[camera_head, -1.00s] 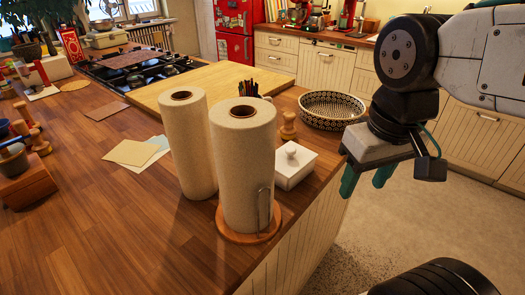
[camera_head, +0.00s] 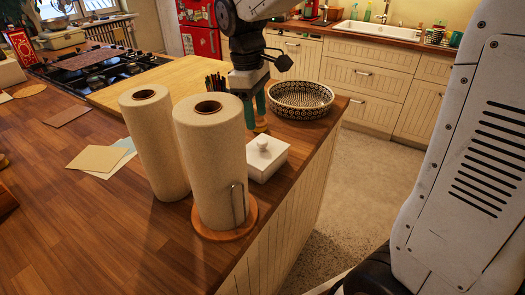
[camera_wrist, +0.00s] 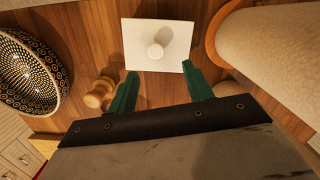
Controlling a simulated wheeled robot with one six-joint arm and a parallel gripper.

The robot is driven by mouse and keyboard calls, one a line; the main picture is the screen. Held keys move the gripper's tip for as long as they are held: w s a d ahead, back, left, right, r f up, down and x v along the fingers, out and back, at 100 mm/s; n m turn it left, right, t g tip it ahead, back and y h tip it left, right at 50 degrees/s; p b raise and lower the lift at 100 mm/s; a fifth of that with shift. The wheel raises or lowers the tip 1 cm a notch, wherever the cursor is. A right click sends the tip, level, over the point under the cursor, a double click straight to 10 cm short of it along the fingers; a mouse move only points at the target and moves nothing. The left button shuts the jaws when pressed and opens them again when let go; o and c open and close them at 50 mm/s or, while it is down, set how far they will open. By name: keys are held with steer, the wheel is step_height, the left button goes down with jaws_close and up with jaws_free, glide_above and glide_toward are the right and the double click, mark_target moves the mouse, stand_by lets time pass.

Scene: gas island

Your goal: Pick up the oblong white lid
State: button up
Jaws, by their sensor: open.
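The oblong white lid (camera_head: 268,150) with a round white knob sits on a white box on the wooden counter, right of the paper towel rolls. In the wrist view the lid (camera_wrist: 168,52) lies just beyond my fingertips, knob up. My gripper (camera_head: 253,108) has green fingers pointing down and is behind the white box in the head view. In the wrist view my gripper (camera_wrist: 160,78) is open, its fingers apart on either side of the lid's near edge, with nothing between them.
A patterned bowl (camera_head: 301,98) stands on the counter behind the lid. Two paper towel rolls (camera_head: 212,165) stand close on the left, one on a round wooden holder. A small wooden object (camera_wrist: 98,93) is near my left finger. The counter edge is to the right.

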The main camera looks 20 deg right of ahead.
mark_target(262, 141)
steer(key=f, duration=0.2)
steer(key=d+f, duration=0.1)
steer(key=f, duration=0.4)
steer(key=shift+s+d+f, duration=0.2)
steer(key=shift+f, duration=0.05)
steer(key=c, duration=1.1)
